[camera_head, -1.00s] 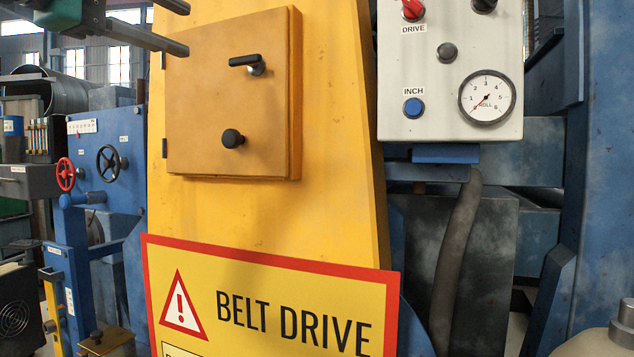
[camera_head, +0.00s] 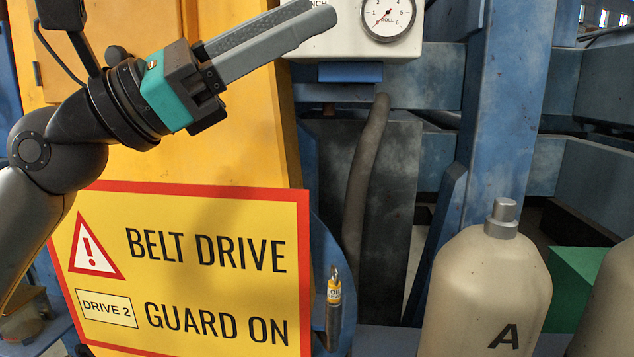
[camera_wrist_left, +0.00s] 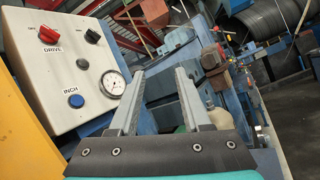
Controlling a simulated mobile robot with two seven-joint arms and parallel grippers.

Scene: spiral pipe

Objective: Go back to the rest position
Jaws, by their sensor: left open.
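My left gripper (camera_head: 318,14) reaches in from the left, in front of the yellow cabinet (camera_head: 230,130), with its fingers pointing up and to the right toward the white control box (camera_head: 335,38). It is open and holds nothing. In the left wrist view the two grey fingers (camera_wrist_left: 158,78) stand apart with nothing between them. The control box (camera_wrist_left: 60,85) is to their left there, with a red DRIVE knob (camera_wrist_left: 48,35), a blue INCH button (camera_wrist_left: 76,101) and a gauge (camera_wrist_left: 112,84). My right gripper is not in view.
A yellow belt drive sign (camera_head: 190,265) stands below my left arm. A cream bottle marked A (camera_head: 480,290) stands at lower right, with a second one (camera_head: 610,310) cut off at the edge. A dark hose (camera_head: 362,180) hangs under the control box.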

